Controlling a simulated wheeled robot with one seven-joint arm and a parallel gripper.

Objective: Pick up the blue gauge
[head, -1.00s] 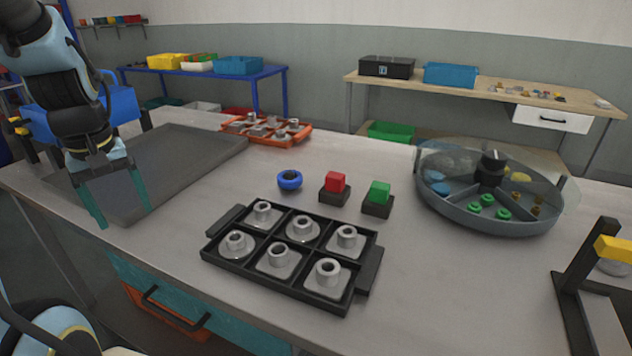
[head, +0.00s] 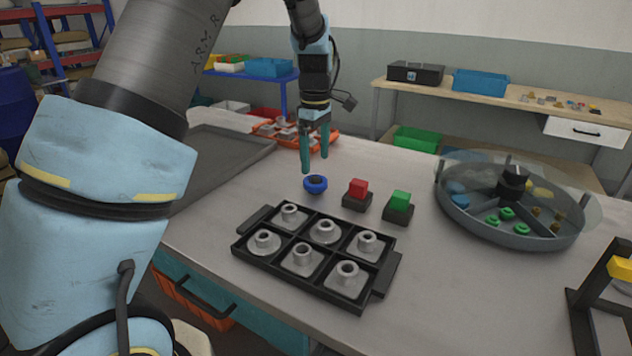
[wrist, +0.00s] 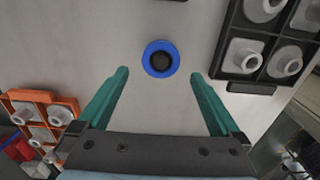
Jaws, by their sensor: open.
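The blue gauge (head: 315,185) is a small blue ring with a dark centre, lying on the grey worktable left of the red block. My gripper (head: 314,168) points down just above and slightly behind it, open and empty. In the wrist view the gauge (wrist: 161,58) shows whole, centred between the lines of the two teal fingers and a little beyond their tips. The gripper (wrist: 158,76) does not touch it as far as I can see.
A black tray (head: 244,246) with several grey flanged parts lies in front of the gauge. A red block (head: 358,188) and a green block (head: 400,201) sit on dark bases to its right. An orange tray (head: 263,127) lies behind; a round divided tank (head: 470,220) stands right.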

